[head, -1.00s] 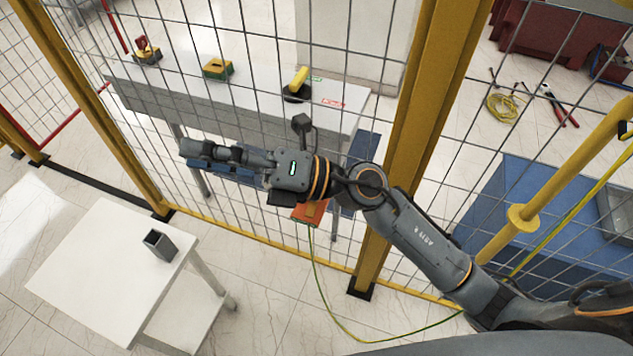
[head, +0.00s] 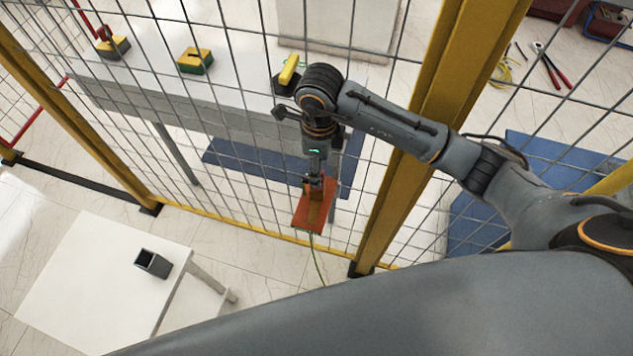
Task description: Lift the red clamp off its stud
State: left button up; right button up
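The red clamp (head: 304,212) is an orange-red block in front of the mesh fence, with a green-yellow cable (head: 318,262) hanging from its lower end. My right gripper (head: 315,184) points down at the clamp's upper part and overlaps it in the head view. Its fingers are small and partly merge with the clamp, so I cannot tell whether they are closed on it. The stud is hidden behind the clamp and gripper. My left gripper is not in view.
A yellow-framed mesh fence with a thick post (head: 425,130) stands close to my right arm. Behind it is a grey bench (head: 150,85) with several yellow-topped devices. A white table (head: 90,275) at lower left bears a dark open box (head: 153,263).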

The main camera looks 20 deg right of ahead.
aim_at(315, 198)
notch_tip(315, 198, down, 3)
jog(key=shift+w, duration=0.1)
notch_tip(315, 198, down, 3)
jog(key=shift+w+a+f+p, duration=0.1)
jog(key=shift+w+p, duration=0.05)
jog(key=shift+p, duration=0.95)
notch_tip(315, 198, down, 2)
jog(key=shift+w+f+p, duration=0.1)
jog(key=shift+f+p, duration=0.1)
jog(key=shift+p, duration=0.1)
jog(key=shift+f, duration=0.4)
jog(key=shift+c, duration=0.3)
jog(key=c, duration=1.1)
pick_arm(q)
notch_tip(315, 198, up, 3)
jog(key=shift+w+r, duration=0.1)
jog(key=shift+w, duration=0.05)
pick_arm(e)
jog(key=shift+c, duration=0.4)
